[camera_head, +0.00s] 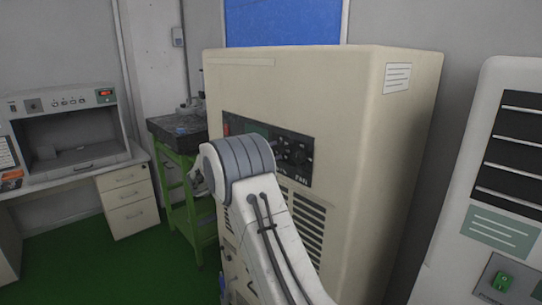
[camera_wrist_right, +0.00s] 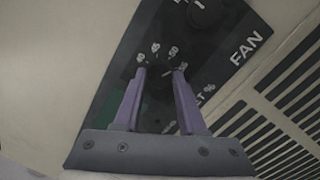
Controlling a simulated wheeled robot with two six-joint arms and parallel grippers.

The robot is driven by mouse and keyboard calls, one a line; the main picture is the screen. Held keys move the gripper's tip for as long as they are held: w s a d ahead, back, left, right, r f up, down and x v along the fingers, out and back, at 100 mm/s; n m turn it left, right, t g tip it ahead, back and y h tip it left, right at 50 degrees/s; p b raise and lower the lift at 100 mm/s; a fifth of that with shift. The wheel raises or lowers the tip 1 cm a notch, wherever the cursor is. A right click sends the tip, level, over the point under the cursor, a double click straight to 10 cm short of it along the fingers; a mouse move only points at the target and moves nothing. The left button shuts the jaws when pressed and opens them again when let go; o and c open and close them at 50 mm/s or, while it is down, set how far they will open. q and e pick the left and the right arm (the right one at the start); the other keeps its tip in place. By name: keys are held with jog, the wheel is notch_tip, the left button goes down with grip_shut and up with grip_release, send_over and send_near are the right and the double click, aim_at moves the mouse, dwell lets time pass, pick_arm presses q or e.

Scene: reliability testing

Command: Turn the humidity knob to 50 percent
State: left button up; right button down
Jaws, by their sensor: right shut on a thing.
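The dark control panel (camera_head: 298,158) is on the front of a large beige cabinet. In the right wrist view, a dark knob (camera_wrist_right: 159,74) with pale scale marks around it sits between the fingertips of my right gripper (camera_wrist_right: 160,73). The gripper is shut on this knob. A second black knob (camera_wrist_right: 207,12) is close by, near the word FAN. In the head view my right wrist hides the gripped knob and the fingers. My left gripper is not in view.
The beige cabinet (camera_head: 300,90) has vent slots below the panel. A green stand (camera_head: 185,190) with a dark top is left of it, and a desk (camera_head: 75,172) with a boxy device is further left. A white machine (camera_head: 500,150) stands at the right.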

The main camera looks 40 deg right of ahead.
jog(key=shift+f+n+t, duration=0.1)
jog(key=shift+n+t, duration=0.3)
jog(key=shift+n, duration=2.5)
jog(key=shift+n+p, duration=0.3)
jog(key=shift+c, duration=2.4)
grip_release()
jog(key=a+f+b, duration=0.1)
jog(key=a+b, duration=0.2)
jog(key=a, duration=0.7)
jog(key=shift+s+a+b, duration=0.2)
jog(key=shift+s+b, duration=0.2)
jog(key=shift+s, duration=0.05)
